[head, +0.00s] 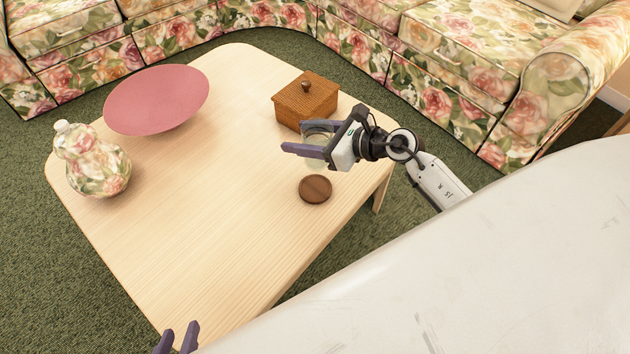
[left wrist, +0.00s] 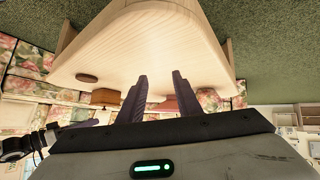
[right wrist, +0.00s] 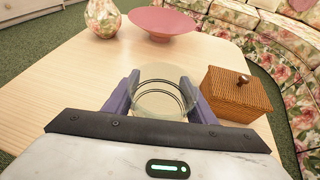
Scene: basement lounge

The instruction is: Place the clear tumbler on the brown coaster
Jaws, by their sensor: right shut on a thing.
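The brown coaster (head: 315,189) lies flat and empty on the table near its right edge. It also shows in the left wrist view (left wrist: 87,78). My right gripper (head: 303,140) is shut on the clear tumbler (head: 318,137), just behind the coaster in the head view. In the right wrist view the tumbler (right wrist: 162,92) sits between the two purple fingers. I cannot tell whether its base touches the table. My left gripper (head: 176,340) is at the bottom edge of the head view, by the table's near corner. In the left wrist view its fingers (left wrist: 155,84) are apart with nothing between them.
A woven box (head: 305,100) with a knob lid stands close behind my right gripper. A pink bowl (head: 156,100) and a floral vase (head: 92,162) stand on the left of the wooden table (head: 215,220). The table's middle is clear. Floral sofas (head: 470,55) surround the far side.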

